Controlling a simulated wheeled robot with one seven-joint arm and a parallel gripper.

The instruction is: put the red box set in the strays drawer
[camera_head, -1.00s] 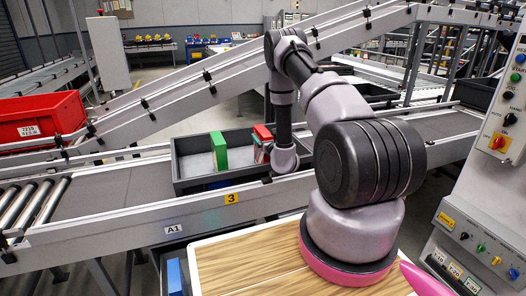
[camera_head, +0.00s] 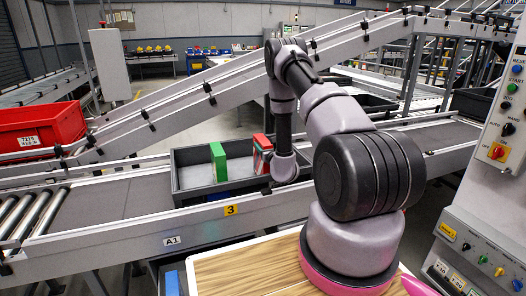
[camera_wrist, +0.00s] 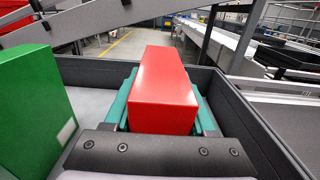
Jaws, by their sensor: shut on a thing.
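The red box set (camera_head: 261,150) stands in the right part of a dark grey tote on the conveyor. It also shows in the wrist view (camera_wrist: 164,92). My gripper (camera_wrist: 164,78) is shut on it, with a teal finger along each side. In the head view, my wrist hides part of the box. In the wrist view, the box is close to the tote's right wall, and I cannot tell whether its base is off the tote floor. No drawer labelled strays can be made out.
The tote (camera_head: 192,195) also holds a green box (camera_head: 218,161) left of the red one. A wooden tabletop (camera_head: 245,272) is in front, with a blue item (camera_head: 172,283) low at its left edge. A control panel (camera_head: 490,190) stands at right. A red bin (camera_head: 38,130) is at left.

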